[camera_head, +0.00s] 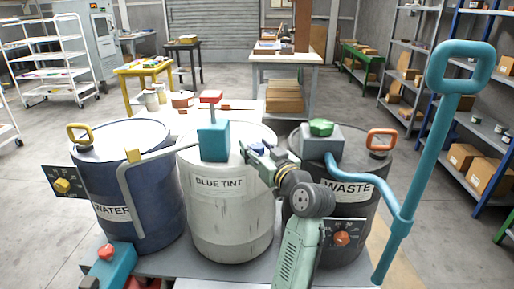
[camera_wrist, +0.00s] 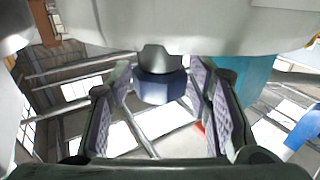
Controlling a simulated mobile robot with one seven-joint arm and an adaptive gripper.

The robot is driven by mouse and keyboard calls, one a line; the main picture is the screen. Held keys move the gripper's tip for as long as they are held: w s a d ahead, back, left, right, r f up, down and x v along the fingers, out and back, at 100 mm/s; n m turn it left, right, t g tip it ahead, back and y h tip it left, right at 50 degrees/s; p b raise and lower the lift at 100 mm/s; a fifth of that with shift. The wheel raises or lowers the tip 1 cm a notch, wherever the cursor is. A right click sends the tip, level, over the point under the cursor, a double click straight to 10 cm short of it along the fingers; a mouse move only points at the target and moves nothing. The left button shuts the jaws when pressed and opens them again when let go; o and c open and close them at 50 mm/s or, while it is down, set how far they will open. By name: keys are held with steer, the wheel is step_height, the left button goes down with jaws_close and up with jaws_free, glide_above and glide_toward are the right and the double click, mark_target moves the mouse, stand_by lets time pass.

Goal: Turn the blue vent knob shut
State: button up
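The blue vent knob (camera_wrist: 160,88) shows dark blue in the wrist view, below a grey stem or cap. It sits between the two finger pads of my gripper (camera_wrist: 160,100), close to the tips. The fingers are spread about as wide as the knob, and I cannot make out a firm contact on either side. In the head view my gripper (camera_head: 259,155) is at the upper right of the white BLUE TINT drum (camera_head: 230,222), beside its teal box (camera_head: 213,141). My wrist and fingers largely hide the knob there.
The blue WATER drum (camera_head: 150,215) with a grey pipe stands left. The dark WASTE drum (camera_head: 368,205) stands right, with a green knob (camera_head: 321,127), an orange handle (camera_head: 381,137) and a teal pipe. A tall teal lever (camera_head: 425,150) rises at right. Tables and shelves stand behind.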

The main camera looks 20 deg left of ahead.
steer(key=c, duration=0.9)
steer(key=shift+m+t+h, duration=0.4)
steer(key=shift+t, duration=0.1)
steer(key=m+t+h+p, duration=0.1)
steer(key=m+h, duration=0.1)
steer(key=h, duration=0.1)
steer(key=m+t+h+p, duration=0.1)
steer(key=m+t+h, duration=0.1)
steer(key=shift+s+a+r+t+h, duration=0.1)
steer(key=shift+t+h, duration=0.2)
steer(key=shift+h, duration=0.1)
steer(key=shift+m+t+h+b, duration=0.35)
steer(key=shift+m+t+h, duration=0.35)
steer(key=shift+m+h, duration=1.7)
steer(key=shift+h, duration=0.7)
steer(key=o, duration=1.2)
